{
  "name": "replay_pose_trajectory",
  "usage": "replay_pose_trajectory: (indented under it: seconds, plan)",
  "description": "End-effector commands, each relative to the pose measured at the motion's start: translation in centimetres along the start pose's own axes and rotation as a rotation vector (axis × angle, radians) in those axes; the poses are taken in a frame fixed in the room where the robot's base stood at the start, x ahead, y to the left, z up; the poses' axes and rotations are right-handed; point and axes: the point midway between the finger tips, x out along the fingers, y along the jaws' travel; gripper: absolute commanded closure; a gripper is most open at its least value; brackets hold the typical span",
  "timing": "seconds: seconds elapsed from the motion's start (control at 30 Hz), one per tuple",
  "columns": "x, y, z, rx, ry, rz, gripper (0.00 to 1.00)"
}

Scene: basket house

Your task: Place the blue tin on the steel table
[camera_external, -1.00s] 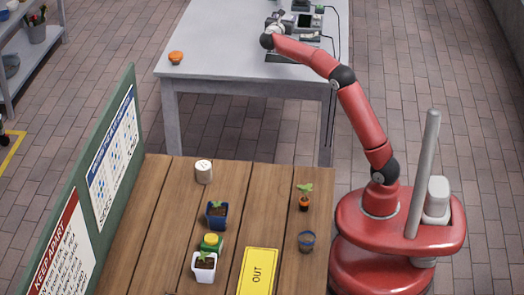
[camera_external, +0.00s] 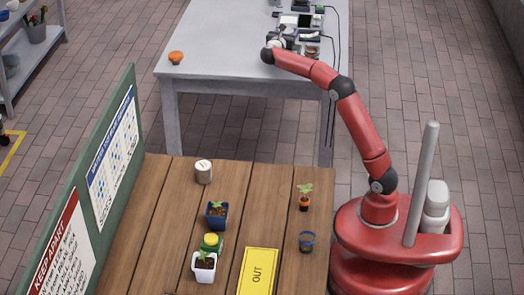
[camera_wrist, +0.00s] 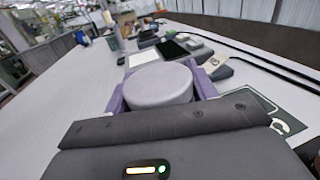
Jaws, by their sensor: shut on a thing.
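The steel table (camera_external: 215,45) is the pale grey table at the back; its top also fills much of the wrist view (camera_wrist: 60,110). My gripper (camera_external: 281,41) is over the right part of this table. In the wrist view my gripper (camera_wrist: 160,92) is shut on a round tin (camera_wrist: 158,84), with a purple-grey finger on each side. Only its pale grey top and rim show clearly, so its blue is not plain here. The tin is upright. I cannot tell whether its base touches the table.
Devices and cables (camera_external: 300,22) crowd the table's back right, with a dark tablet (camera_wrist: 172,49) beyond the tin. An orange item (camera_external: 176,57) sits at the left corner.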

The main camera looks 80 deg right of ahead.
Motion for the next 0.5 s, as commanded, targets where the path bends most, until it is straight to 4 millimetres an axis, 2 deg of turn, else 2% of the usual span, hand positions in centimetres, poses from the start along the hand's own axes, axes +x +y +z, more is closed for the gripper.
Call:
replay_pose_trajectory:
  seconds: [0.5]
  plan:
    - [-0.01, -0.01, -0.25, 0.001, -0.001, 0.0, 0.74]
